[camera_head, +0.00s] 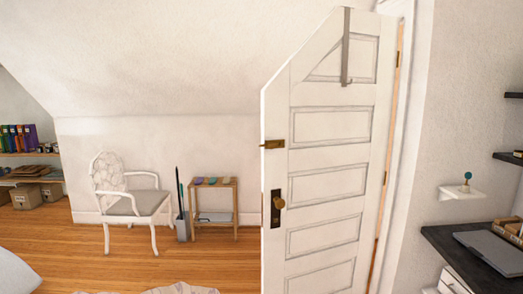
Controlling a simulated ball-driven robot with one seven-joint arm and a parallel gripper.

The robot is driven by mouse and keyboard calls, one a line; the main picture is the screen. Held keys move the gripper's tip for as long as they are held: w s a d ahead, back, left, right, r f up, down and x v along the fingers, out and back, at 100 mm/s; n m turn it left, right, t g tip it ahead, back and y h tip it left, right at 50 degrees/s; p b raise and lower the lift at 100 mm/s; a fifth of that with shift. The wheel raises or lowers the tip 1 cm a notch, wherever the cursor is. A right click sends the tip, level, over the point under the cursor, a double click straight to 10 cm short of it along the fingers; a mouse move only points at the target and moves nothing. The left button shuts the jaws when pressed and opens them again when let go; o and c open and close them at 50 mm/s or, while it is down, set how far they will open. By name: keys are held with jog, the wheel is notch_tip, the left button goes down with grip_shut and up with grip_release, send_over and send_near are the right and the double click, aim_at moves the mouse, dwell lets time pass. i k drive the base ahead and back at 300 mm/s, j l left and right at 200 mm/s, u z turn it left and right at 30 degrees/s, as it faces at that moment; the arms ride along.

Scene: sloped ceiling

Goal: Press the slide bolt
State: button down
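The slide bolt appears as a small brass fitting (273,144) on the left edge of a white panelled door (330,154). The door stands open, with its hinged side at the right and its top left corner cut at a slant. A dark plate with a round brass knob (279,203) sits below the bolt on the same edge. The bolt's fine position is too small to tell. My gripper is not in view.
A white chair (127,204), a small wooden shelf (214,230) and a grey bin (183,227) stand along the back wall. A dark desk (470,255) stands at the right. Wooden floor (215,268) is clear left of the door. A pale rug edge (180,289) shows at the bottom.

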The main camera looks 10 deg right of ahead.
aim_at(271, 146)
jog(key=i+j+z, duration=0.25)
jog(key=i+j, duration=2.15)
jog(key=i+l, duration=0.05)
jog(key=i, duration=0.1)
